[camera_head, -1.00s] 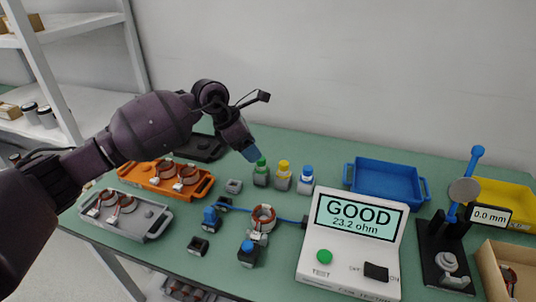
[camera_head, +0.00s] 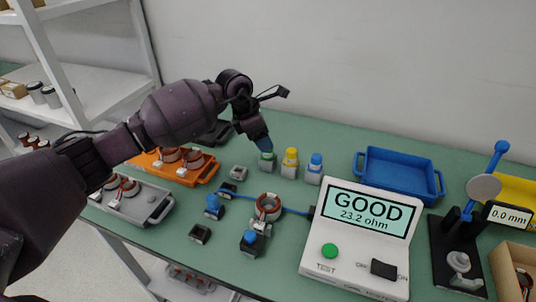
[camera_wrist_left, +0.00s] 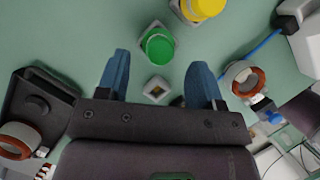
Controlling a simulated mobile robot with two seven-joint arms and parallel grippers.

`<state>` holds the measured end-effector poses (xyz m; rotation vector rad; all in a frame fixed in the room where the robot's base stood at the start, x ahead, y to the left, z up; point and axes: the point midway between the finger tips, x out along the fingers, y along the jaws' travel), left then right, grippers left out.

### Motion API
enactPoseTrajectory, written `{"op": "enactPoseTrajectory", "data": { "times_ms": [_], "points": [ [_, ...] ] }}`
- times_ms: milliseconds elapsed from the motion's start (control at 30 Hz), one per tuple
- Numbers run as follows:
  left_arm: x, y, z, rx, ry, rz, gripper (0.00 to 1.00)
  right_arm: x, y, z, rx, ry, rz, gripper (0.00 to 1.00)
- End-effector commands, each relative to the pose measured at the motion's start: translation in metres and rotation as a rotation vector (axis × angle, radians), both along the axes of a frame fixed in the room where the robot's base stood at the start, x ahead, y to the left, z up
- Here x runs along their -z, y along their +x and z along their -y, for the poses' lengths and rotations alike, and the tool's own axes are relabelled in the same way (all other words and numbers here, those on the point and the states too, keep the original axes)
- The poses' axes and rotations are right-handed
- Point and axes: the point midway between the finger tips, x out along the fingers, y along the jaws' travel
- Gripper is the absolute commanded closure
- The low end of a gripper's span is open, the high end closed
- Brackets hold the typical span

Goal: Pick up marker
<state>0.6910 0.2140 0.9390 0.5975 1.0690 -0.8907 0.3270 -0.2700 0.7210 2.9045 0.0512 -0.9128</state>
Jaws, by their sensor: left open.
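Three markers stand upright in a row in the middle of the bench: a green-topped marker (camera_head: 267,162), a yellow-topped marker (camera_head: 290,163) and a blue-topped marker (camera_head: 314,169). My left gripper (camera_head: 266,146), with blue fingertips, points down at the green marker and partly covers its top in the head view. In the left wrist view the open fingers (camera_wrist_left: 160,72) lie either side of a line to the green marker (camera_wrist_left: 158,46), which is just ahead of the tips. The yellow marker (camera_wrist_left: 203,8) is beyond, at the upper edge. Nothing is held.
A white tester (camera_head: 355,240) reading GOOD stands right of centre. A copper-wound stator (camera_head: 268,206) with a blue cable sits before the markers. A blue tray (camera_head: 398,172) is at the back right. Orange (camera_head: 205,170) and grey (camera_head: 160,208) trays are at the left.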

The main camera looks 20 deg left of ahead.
Motion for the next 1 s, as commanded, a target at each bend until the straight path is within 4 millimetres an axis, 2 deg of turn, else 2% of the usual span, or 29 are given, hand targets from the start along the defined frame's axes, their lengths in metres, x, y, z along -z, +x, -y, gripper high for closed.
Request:
{"op": "enactPoseTrajectory", "data": {
  "times_ms": [33, 200, 500, 567, 867, 1000],
  "points": [
    [0.01, 0.001, 0.003, 0.0, -0.002, -0.006, 0.39, 0.003, -0.001, 0.0, -0.002, -0.001, -0.004, 1.0],
    [0.032, 0.005, 0.011, 0.0, -0.003, -0.006, 0.39, 0.008, -0.004, 0.002, -0.006, -0.007, -0.015, 1.0],
    [0.036, 0.008, 0.013, 0.0, -0.001, 0.0, 0.39, 0.006, -0.004, 0.002, -0.006, -0.008, -0.014, 1.0],
    [0.036, 0.008, 0.013, 0.0, -0.001, 0.0, 0.47, 0.006, -0.004, 0.002, -0.006, -0.007, -0.013, 1.0],
    [0.036, 0.007, 0.013, 0.0, 0.0, -0.001, 0.92, 0.006, -0.004, -0.001, 0.003, 0.002, -0.011, 1.0],
    [0.036, 0.007, 0.013, 0.0, 0.0, -0.001, 0.92, 0.006, -0.004, -0.001, 0.005, 0.005, -0.011, 1.0]
  ]
}}
